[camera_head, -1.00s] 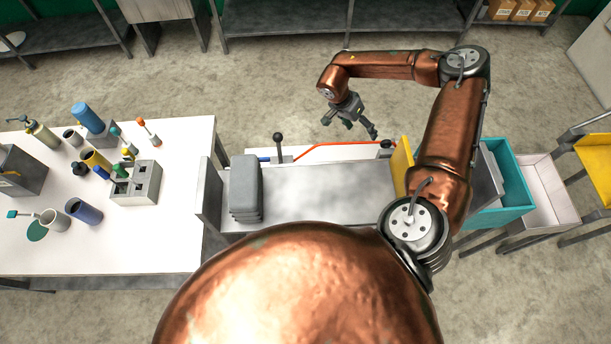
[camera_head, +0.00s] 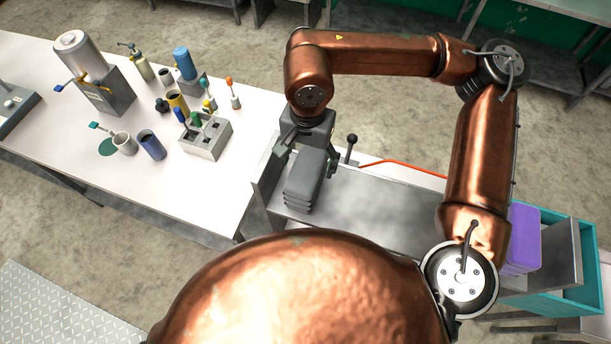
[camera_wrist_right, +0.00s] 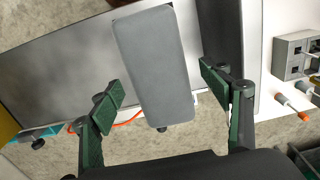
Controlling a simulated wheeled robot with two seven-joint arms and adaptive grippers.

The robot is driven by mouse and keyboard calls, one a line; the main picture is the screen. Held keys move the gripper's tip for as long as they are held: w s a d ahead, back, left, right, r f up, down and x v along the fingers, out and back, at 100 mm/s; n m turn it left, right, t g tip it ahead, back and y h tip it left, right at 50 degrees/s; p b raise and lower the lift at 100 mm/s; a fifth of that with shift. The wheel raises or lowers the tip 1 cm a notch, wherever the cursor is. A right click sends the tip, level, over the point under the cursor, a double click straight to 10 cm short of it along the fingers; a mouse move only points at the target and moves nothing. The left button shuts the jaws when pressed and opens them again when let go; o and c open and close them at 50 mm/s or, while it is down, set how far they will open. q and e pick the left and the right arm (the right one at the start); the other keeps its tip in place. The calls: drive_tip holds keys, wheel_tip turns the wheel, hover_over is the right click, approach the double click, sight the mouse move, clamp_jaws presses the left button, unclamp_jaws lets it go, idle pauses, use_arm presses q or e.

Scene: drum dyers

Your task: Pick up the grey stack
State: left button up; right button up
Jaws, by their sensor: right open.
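The grey stack (camera_head: 302,186), several flat grey layers with rounded corners, sits at the left end of the metal bench top in the head view. My right gripper (camera_head: 308,158) is open over the far end of the stack, one finger to each side. In the right wrist view the grey stack (camera_wrist_right: 153,62) lies between the two green-padded fingers of the open gripper (camera_wrist_right: 162,93), with gaps on both sides. Its lower layers are hidden there. My left gripper is not in view.
A white table (camera_head: 60,130) on the left holds cups, bottles and a grey block with slots (camera_head: 207,138). A black-knobbed lever (camera_head: 350,148) stands behind the stack. A purple stack (camera_head: 522,238) and a teal bin (camera_head: 588,262) are at the right. The bench middle (camera_head: 385,205) is clear.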

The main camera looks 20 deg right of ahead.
wheel_tip(320, 180, down, 4)
drive_tip(key=shift+s+f+p, duration=0.1)
drive_tip(key=shift+f+p, duration=0.1)
drive_tip(key=shift+p, duration=0.65)
drive_tip(key=shift+f, duration=0.65)
drive_tip(key=shift+c, duration=0.6)
drive_tip(key=c, duration=1.4)
drive_tip(key=shift+r, duration=0.1)
